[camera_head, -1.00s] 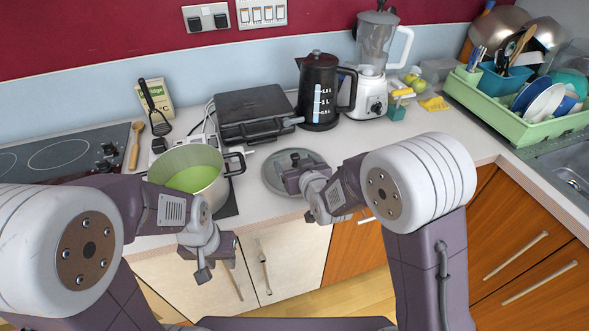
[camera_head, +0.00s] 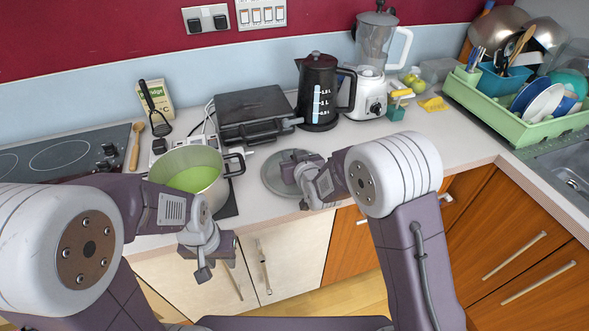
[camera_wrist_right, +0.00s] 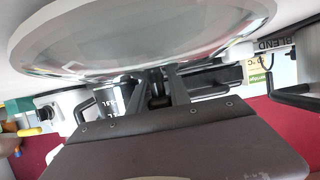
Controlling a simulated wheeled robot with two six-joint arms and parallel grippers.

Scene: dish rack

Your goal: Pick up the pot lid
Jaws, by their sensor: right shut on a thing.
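The pot lid (camera_head: 272,179) is a round grey disc on the worktop, right of the pot, in the head view. In the right wrist view the lid (camera_wrist_right: 130,35) fills the top, with its pale glass and grey rim showing. My right gripper (camera_head: 301,168) is over the lid's middle, shut on its knob, which the gripper mostly hides. Its fingers (camera_wrist_right: 158,88) show close together in the right wrist view. Whether the lid is clear of the worktop I cannot tell. My left gripper (camera_head: 203,272) hangs in front of the counter, away from the lid; its jaw state is unclear.
A pot (camera_head: 195,168) with green contents stands left of the lid. Behind are a closed grill (camera_head: 253,112), a black kettle (camera_head: 318,90) and a blender (camera_head: 372,60). A green dish rack (camera_head: 515,125) stands at the right. Worktop right of the lid is clear.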

